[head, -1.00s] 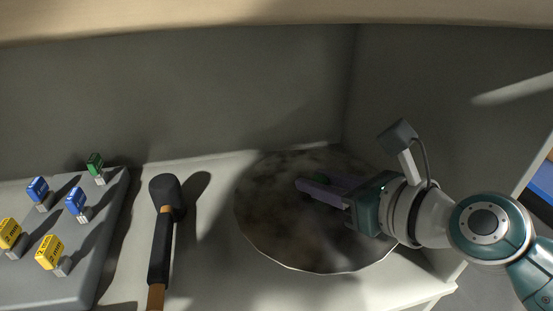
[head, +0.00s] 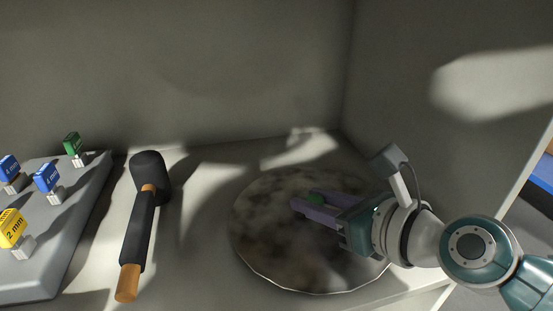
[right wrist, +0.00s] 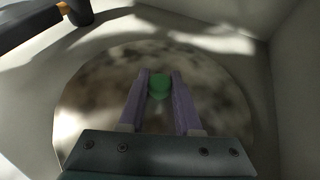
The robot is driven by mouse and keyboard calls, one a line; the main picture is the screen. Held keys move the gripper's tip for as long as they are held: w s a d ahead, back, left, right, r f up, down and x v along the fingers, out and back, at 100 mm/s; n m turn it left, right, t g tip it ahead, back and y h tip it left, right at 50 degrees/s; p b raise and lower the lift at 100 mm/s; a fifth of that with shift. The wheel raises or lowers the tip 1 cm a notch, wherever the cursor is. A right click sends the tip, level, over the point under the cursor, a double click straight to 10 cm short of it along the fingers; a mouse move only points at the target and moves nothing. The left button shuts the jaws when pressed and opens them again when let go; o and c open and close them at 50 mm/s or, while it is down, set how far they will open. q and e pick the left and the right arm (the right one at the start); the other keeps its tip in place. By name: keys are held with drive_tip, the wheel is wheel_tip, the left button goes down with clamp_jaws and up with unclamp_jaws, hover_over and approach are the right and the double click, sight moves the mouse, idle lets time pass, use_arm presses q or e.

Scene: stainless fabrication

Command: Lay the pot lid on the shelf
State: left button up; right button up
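The pot lid (head: 275,245) is a round, mottled grey-brown disc with a thin pale rim, lying flat or nearly flat at the right of the shelf (head: 200,270). I cannot tell whether its rim touches the shelf. A green knob (right wrist: 159,84) stands at its middle. My right gripper (head: 306,202) reaches in from the right over the lid, its two purple fingers on either side of the knob and apparently closed on it. In the right wrist view the fingers (right wrist: 160,92) hide part of the lid. My left gripper is out of view.
A mallet (head: 136,235) with a dark head and orange-tipped handle lies left of the lid. A grey block (head: 50,255) with several coloured tagged pieces stands at far left. The side wall (head: 430,130) rises close on the right, the back wall (head: 180,80) behind.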

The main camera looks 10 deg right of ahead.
drive_tip(key=o, duration=0.4)
drive_tip(key=shift+s+d+r+p, duration=0.1)
drive_tip(key=shift+s+r+p, duration=0.05)
drive_tip(key=shift+r+p, duration=0.25)
drive_tip(key=p+v, duration=0.4)
drive_tip(key=v, duration=0.7)
drive_tip(key=shift+f, duration=0.15)
drive_tip(key=shift+s, duration=0.3)
drive_tip(key=s+a+n+g, duration=0.65)
drive_tip(key=s+n, duration=0.25)
drive_tip(key=n, duration=1.2)
drive_tip(key=s+d+n+h, duration=0.1)
drive_tip(key=s+d+n, duration=0.1)
drive_tip(key=n, duration=0.2)
drive_tip(key=s+d+n+g+h, duration=0.1)
drive_tip(key=s+d+n+h, duration=0.1)
drive_tip(key=d+n, duration=0.1)
drive_tip(key=s+d+n+g+h, duration=0.1)
drive_tip(key=s+d+n+h, duration=0.1)
drive_tip(key=n, duration=0.3)
drive_tip(key=shift+s+d+r, duration=0.25)
drive_tip(key=shift+s+r, duration=0.1)
drive_tip(key=shift+s, duration=0.1)
